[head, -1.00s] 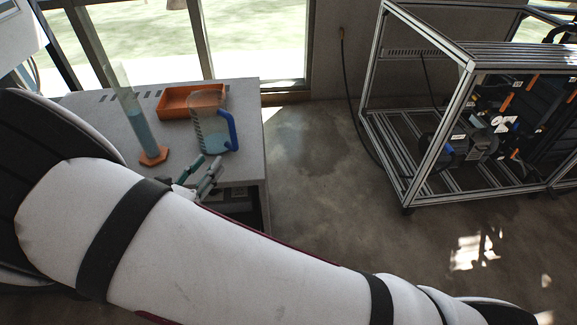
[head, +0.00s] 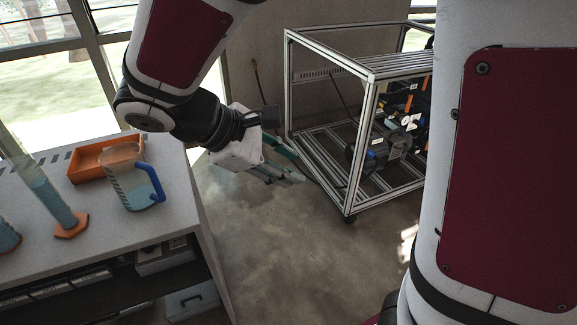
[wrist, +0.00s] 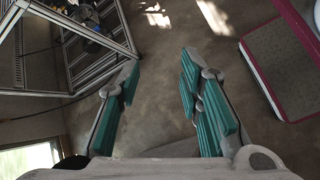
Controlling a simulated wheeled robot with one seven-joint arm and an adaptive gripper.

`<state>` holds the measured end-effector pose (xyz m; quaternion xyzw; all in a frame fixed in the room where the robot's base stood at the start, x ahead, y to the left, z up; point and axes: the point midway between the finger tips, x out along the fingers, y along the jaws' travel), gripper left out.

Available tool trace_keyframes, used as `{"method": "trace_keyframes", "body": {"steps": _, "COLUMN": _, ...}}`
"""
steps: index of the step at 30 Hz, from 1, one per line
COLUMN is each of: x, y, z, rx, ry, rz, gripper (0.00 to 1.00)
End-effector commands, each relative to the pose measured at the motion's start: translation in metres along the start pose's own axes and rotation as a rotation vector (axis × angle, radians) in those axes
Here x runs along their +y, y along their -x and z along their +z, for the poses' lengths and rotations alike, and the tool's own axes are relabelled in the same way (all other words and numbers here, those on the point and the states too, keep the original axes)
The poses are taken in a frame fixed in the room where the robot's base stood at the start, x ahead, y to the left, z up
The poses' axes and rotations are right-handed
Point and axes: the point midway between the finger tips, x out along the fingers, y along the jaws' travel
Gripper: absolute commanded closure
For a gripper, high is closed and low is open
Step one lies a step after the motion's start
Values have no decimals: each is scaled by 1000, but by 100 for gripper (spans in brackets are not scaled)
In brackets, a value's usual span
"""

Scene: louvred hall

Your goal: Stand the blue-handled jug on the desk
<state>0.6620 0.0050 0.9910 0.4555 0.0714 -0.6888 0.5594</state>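The clear jug with a blue handle (head: 128,180) stands upright on the light grey desk (head: 110,238), near its right edge, with bluish liquid inside. Its handle faces right. My gripper (head: 288,177) hangs in the air to the right of the jug, clear of the desk and apart from the jug. In the wrist view my gripper (wrist: 160,72) has its two teal-padded fingers spread, with only bare floor between them. The jug does not show in the wrist view.
An orange tray (head: 88,166) lies behind the jug. A tall cylinder on an orange base (head: 50,195) stands to its left, with another blue-filled vessel (head: 6,236) at the left edge. A metal frame rig (head: 350,130) stands at the right. The floor (head: 270,255) between is clear.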

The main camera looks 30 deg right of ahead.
Motion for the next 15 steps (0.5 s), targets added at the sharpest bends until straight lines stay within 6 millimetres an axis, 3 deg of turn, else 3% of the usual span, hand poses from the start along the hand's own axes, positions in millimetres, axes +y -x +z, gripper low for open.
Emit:
{"method": "trace_keyframes", "body": {"steps": 1, "x": -7, "y": -3, "z": 21, "rx": 33, "ry": -77, "rz": -61, "gripper": 67}}
{"method": "trace_keyframes", "body": {"steps": 6, "x": -42, "y": -6, "z": 71, "rx": 141, "ry": -324, "rz": -261, "gripper": 67}}
{"method": "trace_keyframes", "body": {"steps": 10, "x": -73, "y": -3, "z": 98, "rx": 227, "ry": -514, "rz": -394, "gripper": 67}}
{"method": "trace_keyframes", "body": {"steps": 15, "x": -112, "y": 7, "z": 118, "rx": 345, "ry": -755, "rz": -541, "gripper": 67}}
